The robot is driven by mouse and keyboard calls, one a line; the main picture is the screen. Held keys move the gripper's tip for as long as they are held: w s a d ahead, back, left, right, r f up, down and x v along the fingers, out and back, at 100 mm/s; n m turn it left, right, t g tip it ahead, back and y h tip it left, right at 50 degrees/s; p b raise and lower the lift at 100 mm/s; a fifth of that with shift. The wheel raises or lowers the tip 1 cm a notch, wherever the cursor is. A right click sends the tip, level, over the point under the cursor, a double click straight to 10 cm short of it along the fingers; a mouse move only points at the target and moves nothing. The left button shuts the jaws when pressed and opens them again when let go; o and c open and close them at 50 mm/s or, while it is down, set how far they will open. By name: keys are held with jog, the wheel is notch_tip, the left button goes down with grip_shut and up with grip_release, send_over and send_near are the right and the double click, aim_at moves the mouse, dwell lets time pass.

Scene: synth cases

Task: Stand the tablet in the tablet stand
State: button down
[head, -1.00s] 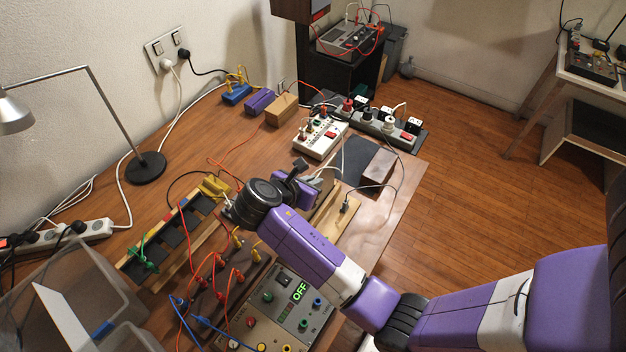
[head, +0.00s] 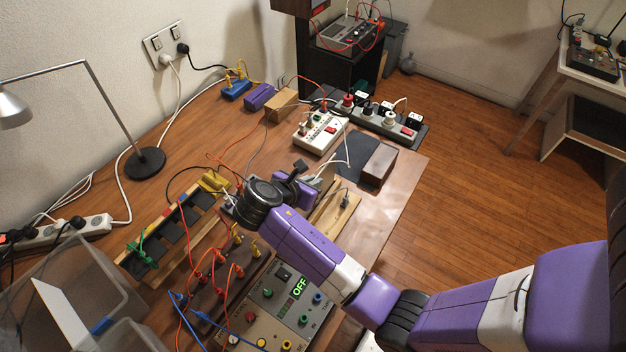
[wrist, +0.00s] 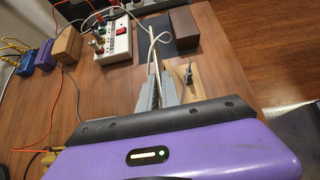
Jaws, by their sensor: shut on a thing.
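My gripper (wrist: 158,92) is low over the workbench; in the head view its fingers (head: 312,190) are partly hidden by my wrist. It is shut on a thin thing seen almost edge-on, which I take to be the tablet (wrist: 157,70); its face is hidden. A pale wooden board (head: 338,208) lies just right of the fingers and also shows in the wrist view (wrist: 208,86). It carries a small dark upright piece. It may be the tablet stand, but I cannot tell for sure. I cannot see whether the held thing touches it.
A dark flat mat (head: 350,152) and a brown block (head: 379,165) lie beyond the gripper. A white device (head: 320,133) and a power strip (head: 388,122) stand farther back. A control box (head: 285,305) and a rack with cables (head: 165,262) are near. A white cable passes close to the fingers.

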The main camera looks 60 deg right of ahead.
jog(key=shift+f, duration=0.15)
jog(key=c, duration=1.5)
grip_release()
jog(key=shift+b+v, duration=0.45)
jog(key=shift+v, duration=3.45)
